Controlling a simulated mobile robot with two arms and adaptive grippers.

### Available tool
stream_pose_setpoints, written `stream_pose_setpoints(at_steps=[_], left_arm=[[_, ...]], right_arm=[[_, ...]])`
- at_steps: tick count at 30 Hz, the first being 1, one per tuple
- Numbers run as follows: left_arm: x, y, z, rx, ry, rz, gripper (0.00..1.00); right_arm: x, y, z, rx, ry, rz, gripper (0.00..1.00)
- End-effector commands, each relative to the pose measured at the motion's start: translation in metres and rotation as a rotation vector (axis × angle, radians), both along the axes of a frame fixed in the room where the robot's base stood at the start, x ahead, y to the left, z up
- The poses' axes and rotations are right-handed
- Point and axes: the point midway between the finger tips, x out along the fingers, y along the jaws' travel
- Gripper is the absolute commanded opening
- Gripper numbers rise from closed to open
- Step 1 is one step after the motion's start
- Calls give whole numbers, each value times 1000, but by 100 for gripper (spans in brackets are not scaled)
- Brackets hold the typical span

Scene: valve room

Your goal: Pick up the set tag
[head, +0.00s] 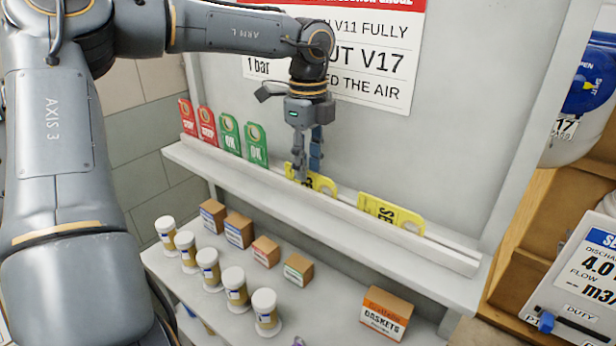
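Two yellow set tags stand in the slot of the upper shelf. One set tag (325,184) is directly under my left gripper (308,172), partly hidden by a finger. The other set tag (390,213) stands apart, further right, and is clear of the gripper. My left gripper points down with its fingers apart, one in front of the nearer tag and one toward the wall side. I cannot tell whether either finger touches the tag. The tag still sits in the shelf slot. My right gripper is not in view.
Red stop tags (206,124) and green OK tags (256,139) stand left in the same slot. Below are white-capped jars (235,285), small boxes (239,228) and a gaskets box (385,312). A notice (370,60) hangs behind.

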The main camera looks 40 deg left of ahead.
Motion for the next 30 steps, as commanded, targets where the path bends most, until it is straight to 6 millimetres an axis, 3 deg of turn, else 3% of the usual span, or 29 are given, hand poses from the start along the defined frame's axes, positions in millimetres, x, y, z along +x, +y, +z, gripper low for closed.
stream_pose_setpoints(at_steps=[1, 6, 13, 18, 30], left_arm=[[-2, 0, -4, -4, 5, -2, 31], [-1, 0, -22, -1, 1, 0, 31], [0, 0, -24, 0, -1, 1, 31], [0, 0, -24, 0, -1, 1, 0], [0, 0, -23, 0, -1, 1, 0]], right_arm=[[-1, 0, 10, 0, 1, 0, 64], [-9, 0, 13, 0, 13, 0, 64], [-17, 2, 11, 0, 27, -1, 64], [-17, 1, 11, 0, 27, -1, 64], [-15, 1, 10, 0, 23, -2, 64]])
